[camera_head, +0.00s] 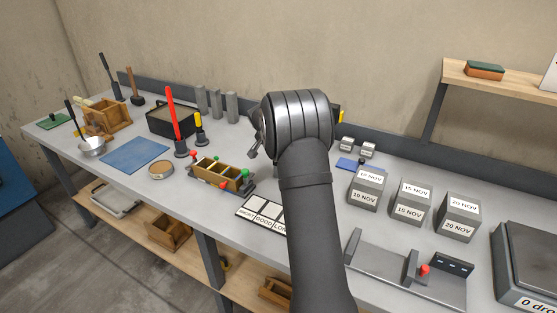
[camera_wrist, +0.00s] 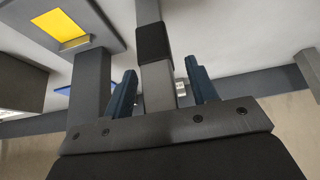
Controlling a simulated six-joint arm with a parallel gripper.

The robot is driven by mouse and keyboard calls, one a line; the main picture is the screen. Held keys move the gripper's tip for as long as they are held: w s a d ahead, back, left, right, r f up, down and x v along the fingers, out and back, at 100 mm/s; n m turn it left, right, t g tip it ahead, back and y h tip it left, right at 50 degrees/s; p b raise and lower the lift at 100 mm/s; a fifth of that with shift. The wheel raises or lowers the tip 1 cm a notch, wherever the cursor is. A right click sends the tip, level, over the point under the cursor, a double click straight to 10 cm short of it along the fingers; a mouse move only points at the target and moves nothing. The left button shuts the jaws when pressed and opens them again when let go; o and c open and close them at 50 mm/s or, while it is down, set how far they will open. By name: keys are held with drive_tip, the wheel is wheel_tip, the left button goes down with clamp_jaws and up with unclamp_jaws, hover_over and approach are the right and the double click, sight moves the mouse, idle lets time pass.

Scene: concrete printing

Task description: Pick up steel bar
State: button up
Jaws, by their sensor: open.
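In the wrist view, a grey bar (camera_wrist: 158,92) with a black sleeve on it runs between the two blue fingers of my gripper (camera_wrist: 158,70); it looks like the steel bar. The fingers are open, one on each side of it, with a gap showing on both sides. I cannot tell how deep the bar lies between them. In the head view my wrist and forearm hide the fingertips and the bar.
A grey stand with a yellow panel (camera_wrist: 62,32) is close by in the wrist view. In the head view, labelled blocks (camera_head: 411,203) stand right of my arm. A three-part mould (camera_head: 221,175) and a red-handled tool (camera_head: 172,115) stand left. The back wall is close.

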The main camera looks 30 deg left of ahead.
clamp_jaws()
drive_tip(key=shift+r, duration=0.1)
